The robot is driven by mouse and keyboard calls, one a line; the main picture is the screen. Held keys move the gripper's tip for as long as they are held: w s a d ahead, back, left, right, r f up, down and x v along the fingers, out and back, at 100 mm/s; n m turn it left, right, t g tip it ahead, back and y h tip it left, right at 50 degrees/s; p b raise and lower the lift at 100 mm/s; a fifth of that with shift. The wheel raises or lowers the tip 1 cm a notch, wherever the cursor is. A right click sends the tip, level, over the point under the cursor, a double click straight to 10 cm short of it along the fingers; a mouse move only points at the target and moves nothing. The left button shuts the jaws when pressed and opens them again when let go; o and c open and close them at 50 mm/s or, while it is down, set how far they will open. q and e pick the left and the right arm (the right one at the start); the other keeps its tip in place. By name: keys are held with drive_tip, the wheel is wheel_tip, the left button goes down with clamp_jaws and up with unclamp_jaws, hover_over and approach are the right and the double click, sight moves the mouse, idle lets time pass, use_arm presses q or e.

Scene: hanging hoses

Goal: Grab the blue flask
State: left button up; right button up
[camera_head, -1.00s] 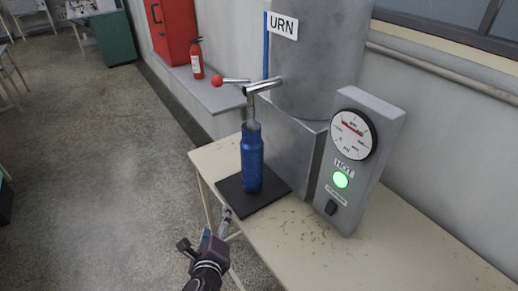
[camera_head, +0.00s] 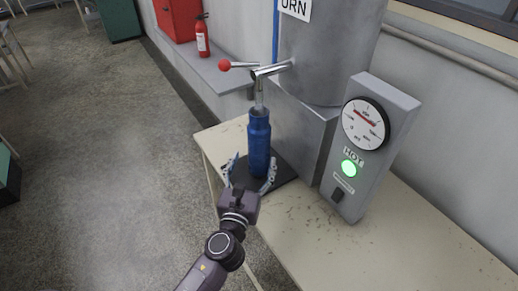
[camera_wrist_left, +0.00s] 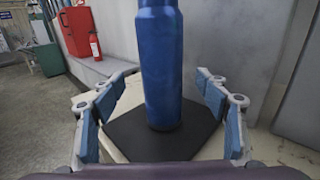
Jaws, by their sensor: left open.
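The blue flask (camera_head: 259,143) stands upright on a dark mat (camera_head: 284,170) on the table, under the spout of the urn. My left gripper (camera_head: 252,174) is open in front of it, with its two fingers spread to the left and right of the flask's lower part. In the left wrist view the flask (camera_wrist_left: 160,65) stands between the open fingers, a little beyond their tips, with gaps on both sides. The flask's top is cut off in that view. My right gripper is not in view.
The steel urn (camera_head: 325,50) stands behind the flask, its spout (camera_head: 262,90) just above the flask's mouth. A control box (camera_head: 370,145) with a gauge and green HOT light stands to the right. The table's front right (camera_head: 340,240) is clear.

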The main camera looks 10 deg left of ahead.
use_arm(q)
drive_tip(key=w, duration=0.6)
drive_tip(key=shift+w+d+f+p, duration=0.1)
drive_tip(key=shift+w+f+p, duration=0.05)
drive_tip(key=shift+w+p, duration=0.25)
drive_tip(key=shift+s, duration=0.1)
drive_tip(key=shift+c, duration=0.4)
drive_tip(key=c, duration=1.8)
